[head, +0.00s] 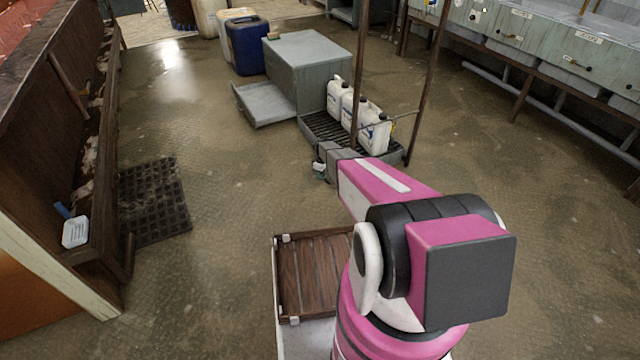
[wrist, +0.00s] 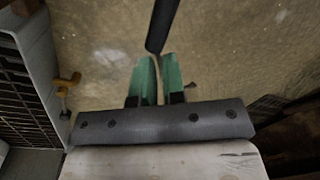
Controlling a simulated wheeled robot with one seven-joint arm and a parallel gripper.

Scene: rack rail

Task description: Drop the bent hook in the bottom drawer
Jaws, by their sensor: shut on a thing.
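My gripper (wrist: 158,60) points down over the brown floor, with its green fingers close together in the wrist view. It is shut on the bent hook, mostly hidden between the fingers; a small dark end (wrist: 190,86) pokes out at their right. In the head view my gripper (head: 319,172) is low beside the drip tray, and the hook cannot be made out. The bottom drawer (head: 262,104) is pulled open from the grey cabinet (head: 312,62), beyond and to the left of my gripper. The inside that shows looks empty.
White jugs (head: 374,134) stand on a grated tray (head: 325,128) between the cabinet and my arm. Thin brown poles (head: 358,70) rise there. A dark rod (wrist: 161,25) crosses above my fingertips in the wrist view.

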